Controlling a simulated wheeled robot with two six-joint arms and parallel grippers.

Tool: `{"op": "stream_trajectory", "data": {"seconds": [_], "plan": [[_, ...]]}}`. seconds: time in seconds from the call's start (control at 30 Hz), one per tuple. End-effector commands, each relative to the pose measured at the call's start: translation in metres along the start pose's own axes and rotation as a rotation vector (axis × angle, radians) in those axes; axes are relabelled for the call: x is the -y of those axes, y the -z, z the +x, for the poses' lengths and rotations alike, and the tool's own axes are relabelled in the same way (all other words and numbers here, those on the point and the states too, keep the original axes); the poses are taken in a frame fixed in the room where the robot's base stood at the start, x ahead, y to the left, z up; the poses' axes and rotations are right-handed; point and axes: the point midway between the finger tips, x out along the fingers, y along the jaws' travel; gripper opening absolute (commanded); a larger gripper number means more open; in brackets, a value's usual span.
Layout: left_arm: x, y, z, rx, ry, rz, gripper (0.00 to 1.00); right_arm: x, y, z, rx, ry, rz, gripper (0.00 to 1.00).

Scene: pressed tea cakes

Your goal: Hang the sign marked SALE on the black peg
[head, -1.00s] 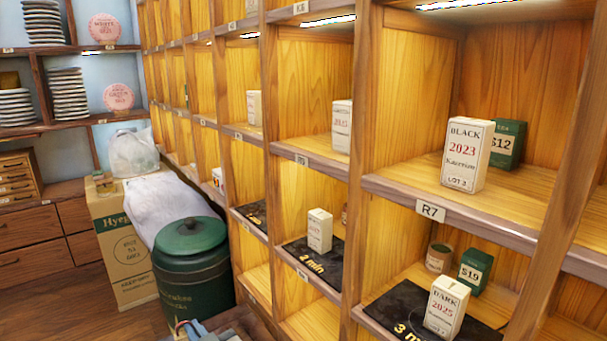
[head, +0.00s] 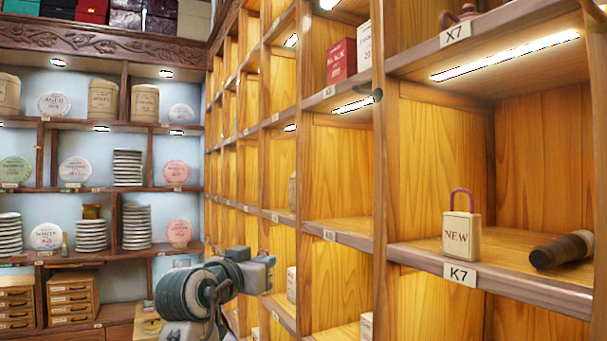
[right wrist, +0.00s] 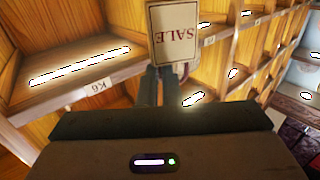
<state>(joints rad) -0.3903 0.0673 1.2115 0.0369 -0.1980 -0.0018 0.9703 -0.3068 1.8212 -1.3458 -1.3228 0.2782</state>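The SALE sign (right wrist: 175,32) is a cream tag with dark red letters, upside down in the right wrist view and cut by the top edge. A reddish loop (right wrist: 185,69) joins it at my right gripper (right wrist: 160,75), whose dark fingers look closed on it. In the head view my right gripper (head: 266,273) is in front of the shelves, left of the K6 compartment. I cannot make out the sign there. A dark peg (head: 376,96) sticks out from the upright above K6. My left gripper is not in view.
A cream block marked NEW (head: 461,237) with a reddish loop stands on the K7 shelf (head: 450,272), beside a dark brown cylinder (head: 561,250). A red box (head: 341,61) sits higher up. Wooden uprights and shelf edges surround my right arm.

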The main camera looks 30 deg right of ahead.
Motion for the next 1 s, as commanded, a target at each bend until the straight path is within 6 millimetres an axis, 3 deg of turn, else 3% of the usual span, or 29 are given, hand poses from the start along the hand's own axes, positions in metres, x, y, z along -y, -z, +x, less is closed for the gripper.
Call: {"op": "stream_trajectory", "data": {"seconds": [0.03, 0.2, 0.4, 0.5, 0.7, 1.0], "plan": [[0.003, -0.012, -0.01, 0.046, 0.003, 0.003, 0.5, -0.009, 0.041, -0.005, -0.004, -0.051, 0.007, 0.0], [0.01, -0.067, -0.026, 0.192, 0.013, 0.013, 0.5, -0.049, 0.133, -0.028, -0.003, -0.241, 0.007, 0.0], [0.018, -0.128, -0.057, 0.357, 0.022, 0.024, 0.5, -0.101, 0.226, -0.068, -0.003, -0.453, 0.006, 0.0], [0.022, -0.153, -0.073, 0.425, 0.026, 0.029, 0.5, -0.123, 0.26, -0.088, -0.002, -0.539, 0.004, 0.0], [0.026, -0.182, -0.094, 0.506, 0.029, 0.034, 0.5, -0.151, 0.296, -0.116, -0.002, -0.645, -0.001, 0.0], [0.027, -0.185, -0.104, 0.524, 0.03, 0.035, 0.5, -0.159, 0.303, -0.119, -0.001, -0.67, -0.003, 0.0]]}}
